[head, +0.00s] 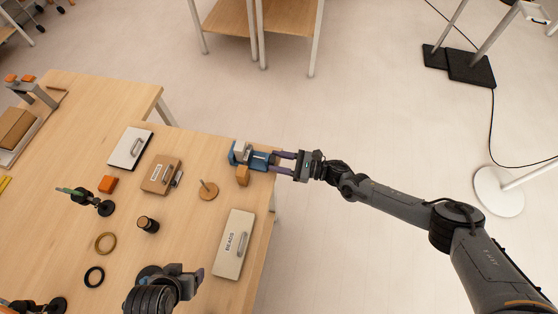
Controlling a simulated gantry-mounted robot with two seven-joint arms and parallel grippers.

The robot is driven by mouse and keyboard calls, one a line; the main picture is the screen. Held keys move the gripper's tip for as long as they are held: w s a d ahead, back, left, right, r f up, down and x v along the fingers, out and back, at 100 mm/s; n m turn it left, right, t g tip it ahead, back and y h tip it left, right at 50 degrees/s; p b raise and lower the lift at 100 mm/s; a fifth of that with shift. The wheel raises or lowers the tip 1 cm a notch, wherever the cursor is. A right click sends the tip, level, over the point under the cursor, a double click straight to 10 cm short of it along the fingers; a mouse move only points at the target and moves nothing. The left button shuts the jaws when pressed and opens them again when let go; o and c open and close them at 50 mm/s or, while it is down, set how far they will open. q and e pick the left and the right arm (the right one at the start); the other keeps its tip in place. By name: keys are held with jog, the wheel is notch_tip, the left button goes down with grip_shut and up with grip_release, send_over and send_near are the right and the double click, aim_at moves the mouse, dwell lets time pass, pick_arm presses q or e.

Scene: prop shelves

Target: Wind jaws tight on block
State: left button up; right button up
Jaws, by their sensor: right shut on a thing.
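A small blue vise (260,160) stands at the right edge of the wooden table. A pale grey block-like piece (240,149) sits at its left end; whether the jaws touch it is too small to tell. My right gripper (279,161) reaches in from the right and is shut on the vise's right end, apparently its handle. The fingers partly hide that part. A dark grey part of my left arm with its gripper (190,281) shows at the bottom, left of the right arm; its finger opening is unclear.
An orange-tan wooden block (243,176) sits just in front of the vise. A round wooden piece with a peg (208,190), a beige box marked BEADS (232,262) and a brown box (157,176) lie nearby. Open floor is right of the table.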

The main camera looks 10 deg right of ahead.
jog(key=m, duration=0.2)
jog(key=shift+m, duration=0.3)
jog(key=o, duration=1)
jog(key=shift+o, duration=0.2)
jog(key=b+v, duration=0.1)
jog(key=v, duration=0.9)
jog(key=shift+d, duration=0.4)
jog(key=shift+s, duration=0.15)
